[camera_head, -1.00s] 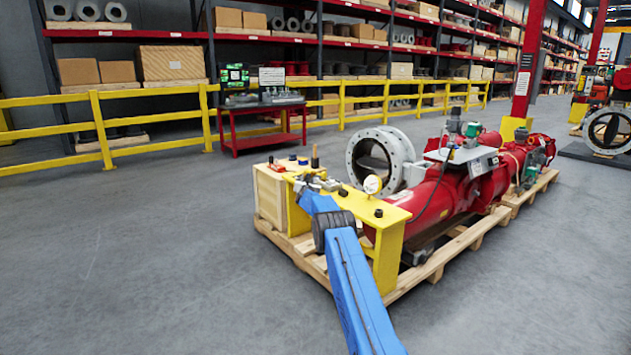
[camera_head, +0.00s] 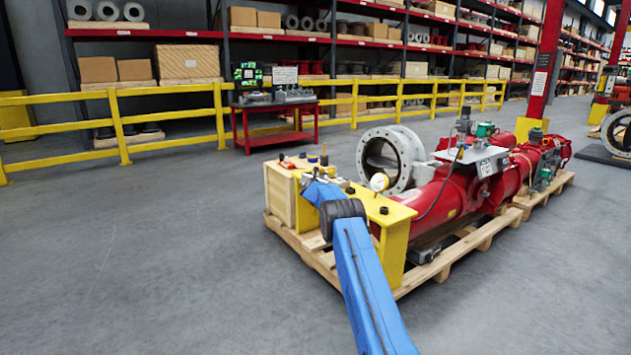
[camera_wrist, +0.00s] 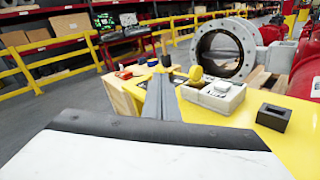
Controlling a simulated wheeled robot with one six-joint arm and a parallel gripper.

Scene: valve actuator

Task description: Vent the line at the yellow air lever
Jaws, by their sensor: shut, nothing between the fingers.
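The yellow bench (camera_head: 398,214) at the end of the red actuator carries small fittings; it also shows in the wrist view (camera_wrist: 285,135). My gripper (camera_wrist: 160,78) is shut and empty, its grey fingers pointing forward over the bench. A yellow knob (camera_wrist: 196,73) stands right of the fingers, by a pale valve block (camera_wrist: 214,94). I cannot tell which yellow part is the air lever. In the head view my blue arm covers much of this area.
A wooden crate (camera_head: 280,200) and the pallet (camera_head: 330,262) bound the left side. A black block (camera_wrist: 274,117) sits right. Floor at left is clear.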

